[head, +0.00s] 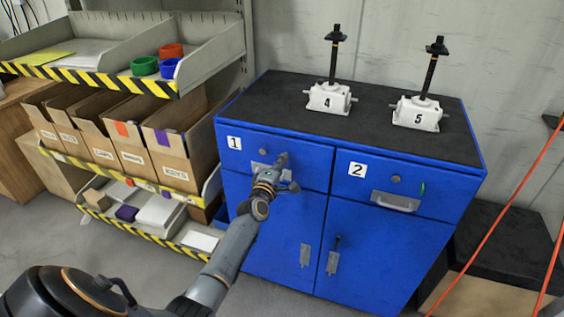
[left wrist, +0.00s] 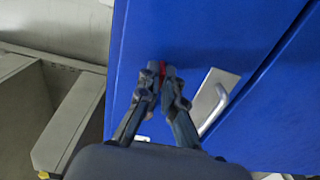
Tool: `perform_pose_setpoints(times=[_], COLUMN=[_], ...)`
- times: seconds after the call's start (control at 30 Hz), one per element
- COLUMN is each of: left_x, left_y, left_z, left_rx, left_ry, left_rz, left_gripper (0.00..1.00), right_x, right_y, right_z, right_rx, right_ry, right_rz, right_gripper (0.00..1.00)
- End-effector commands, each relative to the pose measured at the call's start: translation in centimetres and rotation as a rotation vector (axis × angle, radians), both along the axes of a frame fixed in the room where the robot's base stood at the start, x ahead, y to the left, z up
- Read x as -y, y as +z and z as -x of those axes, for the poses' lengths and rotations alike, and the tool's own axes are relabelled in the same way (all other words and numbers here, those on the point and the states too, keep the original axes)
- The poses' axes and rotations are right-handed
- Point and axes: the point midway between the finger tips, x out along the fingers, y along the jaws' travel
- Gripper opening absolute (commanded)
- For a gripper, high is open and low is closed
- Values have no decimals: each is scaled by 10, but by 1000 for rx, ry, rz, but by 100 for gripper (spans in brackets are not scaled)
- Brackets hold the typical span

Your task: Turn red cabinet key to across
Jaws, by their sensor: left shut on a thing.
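The red cabinet key (left wrist: 162,66) shows as a small red piece between my left fingertips in the left wrist view, at the blue cabinet front. My left gripper (left wrist: 161,78) is shut on it. The blue cabinet (head: 270,212) has drawers labelled 1 and 2, both shut. My right gripper is not in view.
Drawer 2 has a green key (head: 422,189) and a handle (head: 395,201). White screw jacks 4 (head: 328,98) and 5 (head: 417,114) stand on the cabinet top. A shelf with cardboard boxes (head: 160,150) is at the left.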

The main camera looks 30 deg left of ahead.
Motion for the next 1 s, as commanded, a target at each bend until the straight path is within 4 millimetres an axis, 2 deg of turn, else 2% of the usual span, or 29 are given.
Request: perform_pose_setpoints(times=[0.47,0.6,1.0], left_x=[1,0,2], left_y=[-1,-1,-1], left_z=[0,0,4], left_rx=[-6,-7,-4], left_ry=[-1,-1,-1], left_rz=[-17,-16,-13], left_gripper=[0,28,28], right_x=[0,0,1], right_y=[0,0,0], right_z=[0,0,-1], right_rx=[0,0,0], right_ry=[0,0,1], right_rz=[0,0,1], right_gripper=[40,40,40])
